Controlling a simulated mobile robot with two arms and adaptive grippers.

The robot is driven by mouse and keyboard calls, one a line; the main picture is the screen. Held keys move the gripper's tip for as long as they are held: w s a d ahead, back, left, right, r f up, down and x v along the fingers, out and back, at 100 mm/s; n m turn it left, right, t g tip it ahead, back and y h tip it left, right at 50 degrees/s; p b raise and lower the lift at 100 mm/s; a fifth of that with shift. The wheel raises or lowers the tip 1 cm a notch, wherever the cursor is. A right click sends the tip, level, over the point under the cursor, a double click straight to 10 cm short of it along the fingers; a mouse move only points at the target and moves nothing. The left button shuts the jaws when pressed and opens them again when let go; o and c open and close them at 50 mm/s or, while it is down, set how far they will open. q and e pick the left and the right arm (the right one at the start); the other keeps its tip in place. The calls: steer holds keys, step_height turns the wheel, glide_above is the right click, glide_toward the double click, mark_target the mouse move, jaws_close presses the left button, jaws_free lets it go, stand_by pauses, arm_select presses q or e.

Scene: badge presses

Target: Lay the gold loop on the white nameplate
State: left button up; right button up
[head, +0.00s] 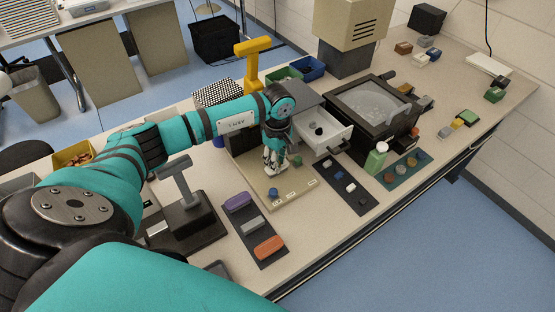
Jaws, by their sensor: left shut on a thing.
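My left gripper (269,170) reaches down over a beige board (262,203) in the middle of the table. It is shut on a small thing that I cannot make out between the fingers. I cannot pick out the gold loop. Small white pieces (292,195) lie near the front of the beige board. A pale block (252,224) lies between a purple block (237,202) and an orange block (268,247) on a dark mat. I cannot tell which pale piece is the white nameplate. My right gripper is not in view.
A blue piece (273,193) and a green piece (296,160) are close to my left gripper. An open white drawer (325,134) and a black machine (372,108) stand behind and right. A grey press (184,205) stands left. A yellow press (252,62) stands behind.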

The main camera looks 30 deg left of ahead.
arm_select(q)
steer(key=o, duration=0.8)
steer(key=shift+o, duration=0.2)
step_height(320, 180, up, 12)
